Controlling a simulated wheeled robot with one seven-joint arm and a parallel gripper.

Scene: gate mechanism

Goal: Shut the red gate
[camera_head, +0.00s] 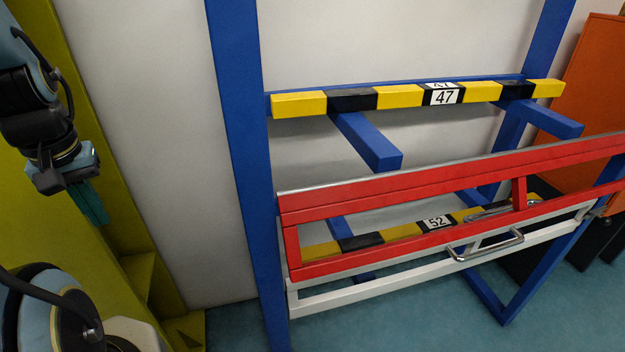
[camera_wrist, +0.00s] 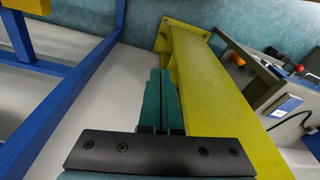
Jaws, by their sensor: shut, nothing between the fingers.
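The red gate (camera_head: 400,190) is a framed panel of red bars in front of the blue rack in the head view. Its left end is by the left blue post, and its right end runs out of the picture. A white bar frame (camera_head: 370,290) shows just below and behind it. A silver handle (camera_head: 485,246) shows at the lower bars; which frame bears it is unclear. My gripper (camera_head: 98,208), with teal fingers, is shut and empty at the far left, well apart from the gate. Its fingers also show in the wrist view (camera_wrist: 160,100), where the red gate is not seen.
The blue rack (camera_head: 240,150) has yellow-black beams (camera_head: 400,97) and blue arms jutting forward. A yellow-green post (camera_head: 110,200) stands close beside my gripper. An orange panel (camera_head: 585,90) is at right. A grey cabinet (camera_wrist: 270,90) shows in the wrist view.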

